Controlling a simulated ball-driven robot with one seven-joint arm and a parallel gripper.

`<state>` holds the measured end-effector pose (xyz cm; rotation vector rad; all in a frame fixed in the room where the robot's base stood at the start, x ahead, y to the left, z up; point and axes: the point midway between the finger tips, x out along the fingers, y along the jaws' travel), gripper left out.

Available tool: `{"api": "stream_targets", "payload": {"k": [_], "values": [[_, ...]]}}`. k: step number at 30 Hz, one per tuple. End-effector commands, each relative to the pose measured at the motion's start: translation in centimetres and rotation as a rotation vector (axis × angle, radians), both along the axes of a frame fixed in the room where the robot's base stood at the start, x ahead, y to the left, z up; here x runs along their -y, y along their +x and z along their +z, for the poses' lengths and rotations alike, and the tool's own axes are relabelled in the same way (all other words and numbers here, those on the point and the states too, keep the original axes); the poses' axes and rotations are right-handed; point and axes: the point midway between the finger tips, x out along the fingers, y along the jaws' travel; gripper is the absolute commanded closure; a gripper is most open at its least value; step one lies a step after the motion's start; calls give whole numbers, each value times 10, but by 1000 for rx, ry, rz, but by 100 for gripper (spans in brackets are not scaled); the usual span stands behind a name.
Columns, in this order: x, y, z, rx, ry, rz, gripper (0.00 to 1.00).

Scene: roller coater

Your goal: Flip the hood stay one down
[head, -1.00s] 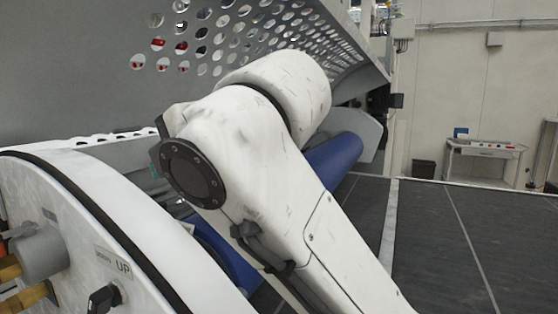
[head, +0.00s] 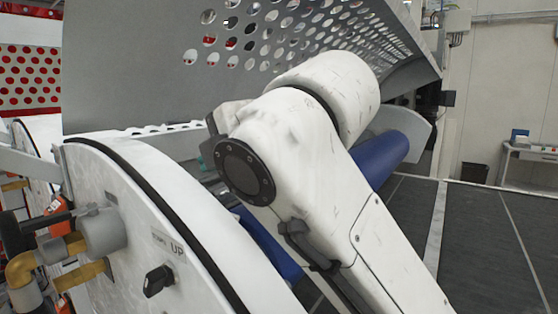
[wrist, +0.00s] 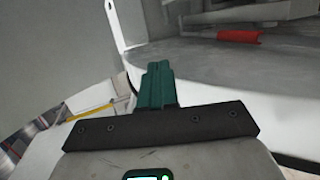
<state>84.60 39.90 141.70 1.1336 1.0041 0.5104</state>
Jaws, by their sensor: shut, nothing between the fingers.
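The grey hood (head: 330,50) with round holes stands raised behind my arm in the head view. I cannot make out the hood stay for certain. A grey plate or bar (wrist: 128,22) rises beside a pale wall in the wrist view, and I cannot tell if it is the stay. My gripper (wrist: 157,68) shows in the wrist view with its teal fingers together and empty. They point toward a white curved edge and a grey surface, and I cannot tell if they touch. My arm hides much of the area below the hood in the head view.
A white rounded side housing (head: 170,220) with a black knob (head: 158,281) and brass fittings stands at the left. A blue roller (head: 385,160) lies behind my arm. A dark belt (head: 480,235) spreads right. A red part (wrist: 240,36) shows in the wrist view.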

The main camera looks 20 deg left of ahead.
Motion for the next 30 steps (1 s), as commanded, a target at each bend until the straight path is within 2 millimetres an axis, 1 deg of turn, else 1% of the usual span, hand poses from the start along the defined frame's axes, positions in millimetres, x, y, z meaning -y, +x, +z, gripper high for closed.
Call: {"api": "stream_targets", "payload": {"k": [9, 15, 21, 30], "values": [[46, -28, 22, 5, 2, 0, 100], [69, -43, 34, 3, 1, 0, 100], [76, -48, 38, 0, 0, 1, 100], [77, -48, 39, 1, 0, 0, 100]]}}
